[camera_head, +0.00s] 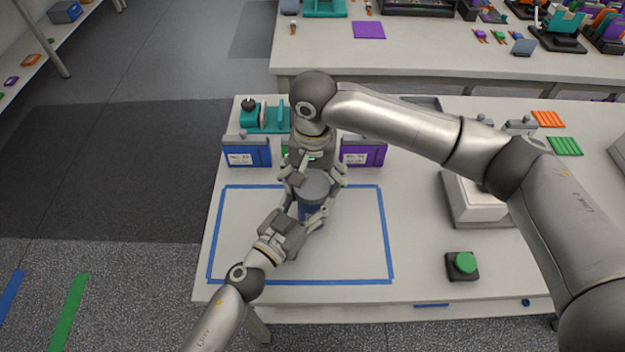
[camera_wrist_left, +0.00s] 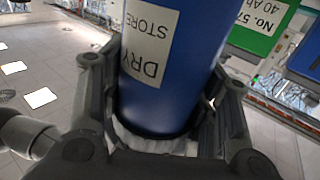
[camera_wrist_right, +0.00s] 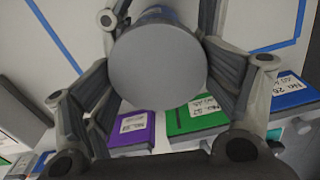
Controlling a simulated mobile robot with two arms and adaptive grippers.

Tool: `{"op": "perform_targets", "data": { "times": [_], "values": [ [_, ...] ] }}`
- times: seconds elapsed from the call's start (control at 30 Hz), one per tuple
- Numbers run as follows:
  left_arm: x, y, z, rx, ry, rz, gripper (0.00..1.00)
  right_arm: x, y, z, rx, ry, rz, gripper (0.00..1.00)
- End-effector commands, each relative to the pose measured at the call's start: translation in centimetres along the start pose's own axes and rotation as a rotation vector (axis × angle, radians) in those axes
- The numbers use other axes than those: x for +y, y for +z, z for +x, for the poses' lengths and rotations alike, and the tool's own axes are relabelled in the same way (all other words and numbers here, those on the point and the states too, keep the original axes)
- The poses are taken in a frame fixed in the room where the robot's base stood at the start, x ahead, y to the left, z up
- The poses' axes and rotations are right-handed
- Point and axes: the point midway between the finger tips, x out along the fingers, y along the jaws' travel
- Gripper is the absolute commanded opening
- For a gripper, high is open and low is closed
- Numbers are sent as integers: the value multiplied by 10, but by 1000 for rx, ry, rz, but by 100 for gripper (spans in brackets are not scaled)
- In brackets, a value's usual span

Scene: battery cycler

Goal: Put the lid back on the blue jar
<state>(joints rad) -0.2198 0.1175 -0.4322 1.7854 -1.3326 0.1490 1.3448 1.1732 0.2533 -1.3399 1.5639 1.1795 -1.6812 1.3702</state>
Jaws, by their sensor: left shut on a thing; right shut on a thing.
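The blue jar (camera_head: 311,213) stands upright inside the blue taped rectangle. It fills the left wrist view (camera_wrist_left: 180,60), where its white label reads "DRY STORE" upside down. My left gripper (camera_head: 312,218) is shut around the jar's side. The round grey lid (camera_head: 313,184) is at the jar's top, and it shows face-on in the right wrist view (camera_wrist_right: 158,66). My right gripper (camera_head: 316,190) is shut on the lid's rim from behind and above. The lid looks centred over the jar. I cannot tell whether it touches the jar's mouth, as fingers and lid hide the seam.
A blue battery pack (camera_head: 247,152), a green one (camera_wrist_right: 197,117) and a purple one (camera_head: 363,152) stand behind the rectangle. A teal fixture (camera_head: 264,116) is at the back left. A green button (camera_head: 463,263) is at right. Much of the taped rectangle is clear.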

Motion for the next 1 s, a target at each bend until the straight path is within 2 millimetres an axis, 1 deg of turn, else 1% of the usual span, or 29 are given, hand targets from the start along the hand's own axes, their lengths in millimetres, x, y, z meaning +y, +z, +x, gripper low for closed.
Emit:
{"op": "perform_targets", "data": {
  "times": [0.03, 0.37, 0.47, 0.73, 0.97, 1.0],
  "values": [
    [0, -3, 1, 7, 1, 2, 13, 1, 0, 2, -1, 3, 1, 74],
    [-1, -4, 1, 7, -1, 3, 13, 0, 1, 1, -2, 2, 0, 74],
    [-1, -4, 1, 7, -2, 3, 13, 0, 1, -5, -2, 1, -1, 74],
    [-1, -2, 1, 4, -2, 3, 13, -1, 1, -38, 0, -1, -2, 74],
    [-1, -2, 0, 2, -2, 2, 13, 0, 1, -41, -1, -1, -2, 74],
    [-1, -1, 0, 2, -2, 2, 13, 0, 1, -41, -1, -1, -2, 72]
  ]
}}
